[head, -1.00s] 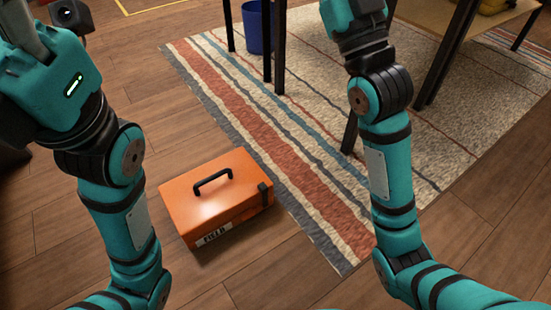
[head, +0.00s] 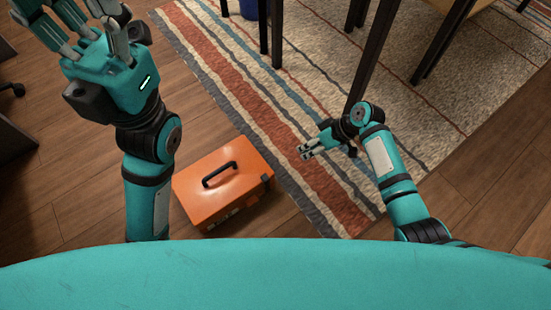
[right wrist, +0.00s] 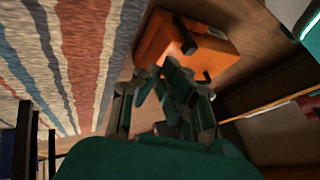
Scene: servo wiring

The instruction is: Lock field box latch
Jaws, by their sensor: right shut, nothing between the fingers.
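The orange field box (head: 222,186) with a black top handle (head: 219,174) sits on the wood floor beside the rug. A small dark fitting (head: 267,178) shows at its right edge; I cannot tell whether it is the latch or how it stands. My right gripper (head: 305,152) is shut and empty, above the rug, to the right of the box and apart from it. In the right wrist view the box (right wrist: 185,45) shows beyond the shut fingers (right wrist: 172,88). My left gripper (head: 72,12) is raised at top left, its fingers spread, their tips near the picture's edge.
A striped rug (head: 245,95) covers the floor right of the box. Dark table legs (head: 276,35) and a blue bin (head: 248,9) stand on it at the back. The wood floor (head: 70,190) left of the box is clear.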

